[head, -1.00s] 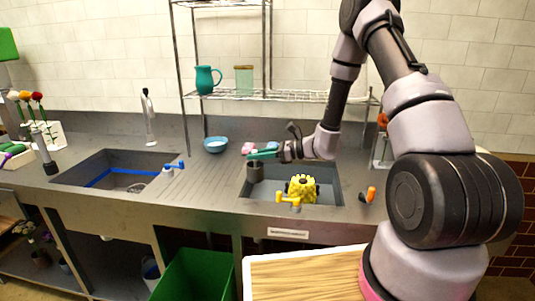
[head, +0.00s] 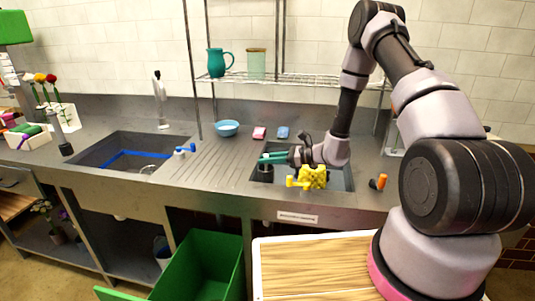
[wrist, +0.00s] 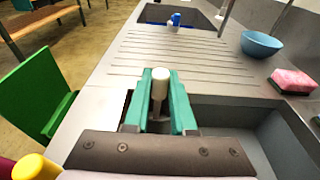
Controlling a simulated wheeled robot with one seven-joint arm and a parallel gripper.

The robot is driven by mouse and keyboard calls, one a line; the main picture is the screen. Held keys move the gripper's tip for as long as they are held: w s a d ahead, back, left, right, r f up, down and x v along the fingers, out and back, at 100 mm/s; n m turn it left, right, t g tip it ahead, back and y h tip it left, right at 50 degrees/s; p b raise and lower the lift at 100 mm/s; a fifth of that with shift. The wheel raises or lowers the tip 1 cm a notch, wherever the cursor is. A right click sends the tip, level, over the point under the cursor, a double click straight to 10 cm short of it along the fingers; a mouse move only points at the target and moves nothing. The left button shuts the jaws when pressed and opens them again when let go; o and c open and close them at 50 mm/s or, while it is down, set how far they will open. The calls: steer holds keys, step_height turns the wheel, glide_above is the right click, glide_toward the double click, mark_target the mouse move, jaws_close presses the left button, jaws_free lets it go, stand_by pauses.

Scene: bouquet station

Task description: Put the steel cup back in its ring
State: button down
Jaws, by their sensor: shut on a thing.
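My gripper (head: 268,158) has teal fingers and is shut at the left part of the right-hand sink. In the wrist view, the fingers (wrist: 160,100) close around a slim pale, round-ended handle. In the head view, a dark grey cup (head: 265,173) shows right under the fingertips, upright as far as I can tell. It looks like the steel cup; its body is hidden in the wrist view. I cannot make out a ring in either view.
A blue bowl (head: 227,128), a pink sponge (head: 259,133) and a blue one (head: 283,132) lie behind. The ribbed drainboard (head: 208,155) is clear.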

mark_target(268, 178)
steer(key=shift+f, duration=2.75)
steer(key=shift+f, duration=0.2)
steer(key=shift+f, duration=0.4)
steer(key=shift+f, duration=0.35)
steer(key=shift+f, duration=0.35)
steer(key=c, duration=0.7)
jaws_free()
step_height(268, 178, up, 10)
